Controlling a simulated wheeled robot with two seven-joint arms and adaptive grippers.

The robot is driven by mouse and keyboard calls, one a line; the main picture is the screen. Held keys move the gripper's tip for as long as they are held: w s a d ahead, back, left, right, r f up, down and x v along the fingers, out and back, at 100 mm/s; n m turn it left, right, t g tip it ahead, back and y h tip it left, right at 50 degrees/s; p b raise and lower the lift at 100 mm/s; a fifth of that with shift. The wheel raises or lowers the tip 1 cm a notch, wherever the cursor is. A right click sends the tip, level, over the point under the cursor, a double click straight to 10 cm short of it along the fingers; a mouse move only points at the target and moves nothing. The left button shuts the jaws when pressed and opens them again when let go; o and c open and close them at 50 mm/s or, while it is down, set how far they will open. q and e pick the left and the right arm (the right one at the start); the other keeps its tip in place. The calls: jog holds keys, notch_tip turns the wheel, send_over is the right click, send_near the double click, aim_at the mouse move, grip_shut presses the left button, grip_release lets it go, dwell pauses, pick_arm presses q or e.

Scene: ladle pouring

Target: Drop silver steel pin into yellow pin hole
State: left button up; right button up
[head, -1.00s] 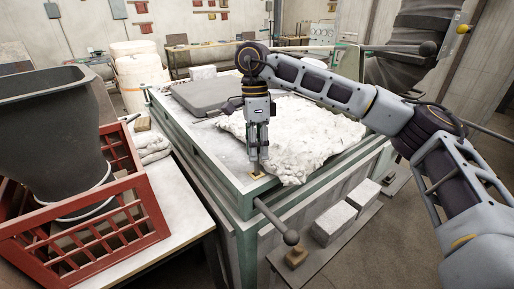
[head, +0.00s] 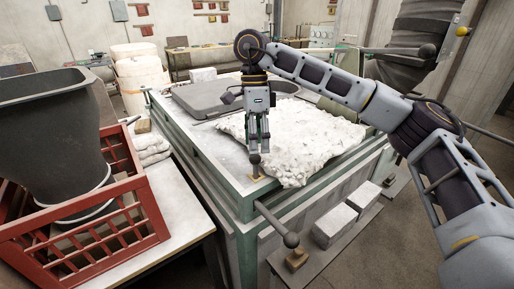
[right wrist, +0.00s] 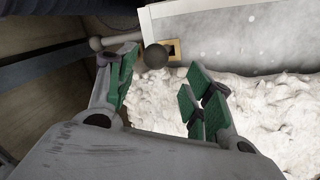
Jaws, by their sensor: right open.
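The silver steel pin (head: 254,159) shows as a grey ball-shaped head on a short shaft at the near corner of the grey-green table. It looks upright over the yellow pin hole (head: 258,177), with its lower end apparently in it; the depth cannot be told. In the right wrist view the pin's round head (right wrist: 155,55) is just beside the yellow-framed hole (right wrist: 171,48). My right gripper (head: 259,148) points down just above the pin. Its green-padded fingers (right wrist: 158,92) are apart with nothing held between them. My left gripper is out of view.
A white, rough sheet (head: 300,140) covers much of the table beside the gripper. A ball-ended lever (head: 291,240) sticks out from the near corner. A red crate (head: 140,215) with a dark bucket (head: 60,130) stands left. Grey blocks (head: 335,225) lie right.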

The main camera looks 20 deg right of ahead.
notch_tip(320, 180, up, 9)
jog(key=w, duration=0.1)
jog(key=shift+w, duration=0.35)
dwell(0.4)
jog(key=shift+f, duration=0.1)
dwell(1.1)
